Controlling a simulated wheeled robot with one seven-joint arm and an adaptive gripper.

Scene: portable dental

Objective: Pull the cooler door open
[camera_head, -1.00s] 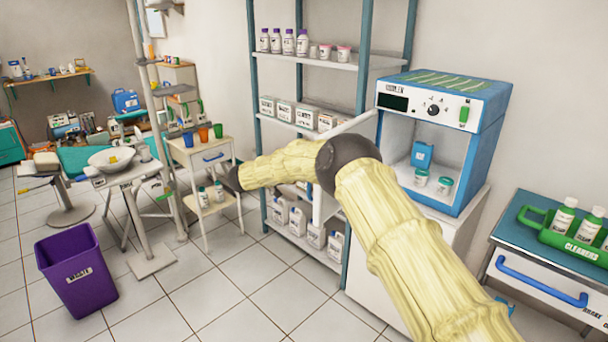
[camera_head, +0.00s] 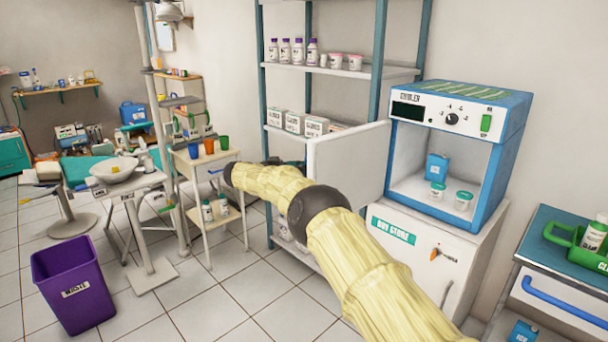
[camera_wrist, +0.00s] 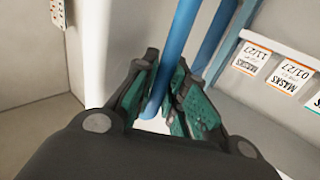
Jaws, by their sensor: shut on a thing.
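The cooler (camera_head: 460,105) is a blue and white box at the right in the head view. Its white door (camera_head: 350,158) stands wide open, swung out to the left of the box in front of the shelf rack. My gripper (camera_head: 285,163) is at the door's far-left edge, mostly hidden by my arm in the head view. In the wrist view, my gripper (camera_wrist: 163,78) has its green-padded fingers closed around a blue bar (camera_wrist: 184,35), which looks like the door handle. Inside the cooler are a blue container (camera_head: 436,167) and two white jars with green lids (camera_head: 463,200).
A shelf rack (camera_head: 380,45) with bottles and boxes stands close behind the door. The white "DRY STORE" cabinet (camera_head: 410,250) is under the cooler. A side cart (camera_head: 215,170) with cups and a purple bin (camera_head: 75,295) stand at left. Floor between is clear.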

